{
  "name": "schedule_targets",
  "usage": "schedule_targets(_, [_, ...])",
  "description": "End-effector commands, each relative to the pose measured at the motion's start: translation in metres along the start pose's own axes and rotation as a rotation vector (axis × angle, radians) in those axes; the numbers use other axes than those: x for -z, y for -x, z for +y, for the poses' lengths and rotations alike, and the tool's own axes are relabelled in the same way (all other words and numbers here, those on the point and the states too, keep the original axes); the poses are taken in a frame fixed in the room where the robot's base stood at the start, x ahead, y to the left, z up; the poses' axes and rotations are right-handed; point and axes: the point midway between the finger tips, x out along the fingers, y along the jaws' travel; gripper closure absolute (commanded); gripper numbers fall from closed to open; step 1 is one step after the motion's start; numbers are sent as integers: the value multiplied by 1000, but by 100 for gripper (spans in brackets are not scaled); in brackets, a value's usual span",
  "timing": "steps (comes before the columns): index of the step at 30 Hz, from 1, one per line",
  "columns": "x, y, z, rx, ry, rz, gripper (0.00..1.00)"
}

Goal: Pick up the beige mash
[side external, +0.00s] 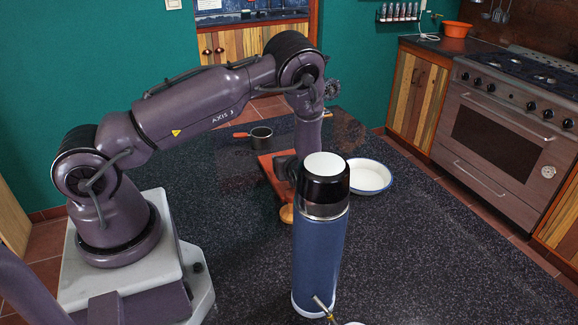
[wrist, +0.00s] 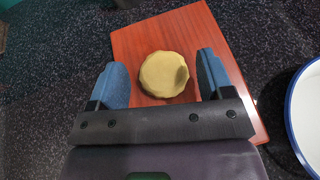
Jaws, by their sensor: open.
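The beige mash (wrist: 164,74) is a round, pale yellow-beige lump with a scalloped edge. It lies on a reddish wooden board (wrist: 133,42) in the wrist view. My gripper (wrist: 158,72) is open, its two blue fingers on either side of the mash in that view, with board visible between each finger and the mash. I cannot tell the height of the fingertips above the board. In the side external view the board (side external: 268,170) is partly hidden by my arm and a flask, and the mash cannot be made out.
A tall blue flask (side external: 319,250) with a black and white cap stands in front of the board. A white bowl with a blue rim (side external: 370,178) is right of the board. A small dark pan (side external: 261,136) stands behind. The dark counter is clear at right.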

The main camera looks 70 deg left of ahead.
Motion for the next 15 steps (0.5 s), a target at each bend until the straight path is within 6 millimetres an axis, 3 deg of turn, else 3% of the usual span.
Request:
schedule_targets(4, [0, -17, 0, 0, 1, -1, 26])
schedule_targets(12, [0, -20, 0, 1, 1, 0, 26])
schedule_targets(15, [0, -20, 0, 1, 1, 0, 47])
